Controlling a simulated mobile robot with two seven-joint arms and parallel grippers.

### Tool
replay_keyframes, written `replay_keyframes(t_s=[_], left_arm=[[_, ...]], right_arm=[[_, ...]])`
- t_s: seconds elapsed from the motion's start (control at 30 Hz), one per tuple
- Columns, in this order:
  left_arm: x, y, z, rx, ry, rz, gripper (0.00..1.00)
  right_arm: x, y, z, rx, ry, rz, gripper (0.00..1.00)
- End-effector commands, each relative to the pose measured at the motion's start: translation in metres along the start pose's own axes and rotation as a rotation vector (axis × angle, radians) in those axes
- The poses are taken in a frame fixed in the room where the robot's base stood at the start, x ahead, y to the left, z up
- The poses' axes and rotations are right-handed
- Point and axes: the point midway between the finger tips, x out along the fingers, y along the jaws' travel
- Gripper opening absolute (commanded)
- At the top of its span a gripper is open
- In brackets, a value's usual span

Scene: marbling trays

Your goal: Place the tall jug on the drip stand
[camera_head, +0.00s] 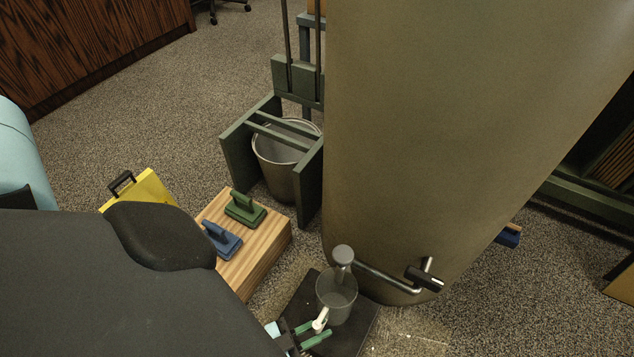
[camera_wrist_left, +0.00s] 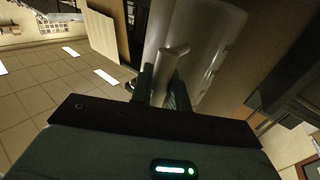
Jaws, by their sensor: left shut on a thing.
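The tall jug (camera_head: 337,296) is clear and looks upright, directly below the tap outlet (camera_head: 343,256) of a large tank. My left gripper (camera_head: 317,332), with green fingers, is shut on the jug's pale handle (camera_head: 321,319) at the jug's lower left. In the left wrist view the fingers (camera_wrist_left: 162,92) close around the pale handle (camera_wrist_left: 172,58). A dark flat slab (camera_head: 300,312) lies beneath the jug; whether they touch, I cannot tell. Whether this slab is the drip stand is unclear. My right gripper is not in view.
The big olive tank (camera_head: 430,130) stands close behind the jug. A lever tap handle (camera_head: 424,276) sticks out right of the outlet. A wooden block (camera_head: 262,262) with green and blue handled tools stands left. Behind it, a green slatted frame (camera_head: 238,160) holds a metal bucket (camera_head: 280,178).

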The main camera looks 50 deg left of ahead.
Motion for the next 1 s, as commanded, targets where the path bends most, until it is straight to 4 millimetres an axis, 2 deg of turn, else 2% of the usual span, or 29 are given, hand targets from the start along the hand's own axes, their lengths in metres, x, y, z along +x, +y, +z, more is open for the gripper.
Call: replay_keyframes(t_s=[0.13, 0.43, 0.83, 0.87, 1.0], left_arm=[[0.000, 0.000, 0.003, 0.000, 0.001, 0.000, 0.00], [0.001, 0.000, 0.033, 0.001, 0.001, 0.000, 0.00], [0.000, 0.000, 0.037, 0.001, 0.000, 0.000, 0.00], [-0.001, 0.000, 0.037, 0.000, -0.001, 0.000, 0.20], [-0.001, 0.000, 0.037, 0.000, -0.001, 0.000, 0.38]], right_arm=[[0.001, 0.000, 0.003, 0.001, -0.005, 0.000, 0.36], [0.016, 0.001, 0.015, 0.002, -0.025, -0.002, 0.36], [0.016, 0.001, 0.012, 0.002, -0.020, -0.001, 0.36], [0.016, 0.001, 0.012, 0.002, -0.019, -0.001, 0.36], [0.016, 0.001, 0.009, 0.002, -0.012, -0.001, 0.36]])
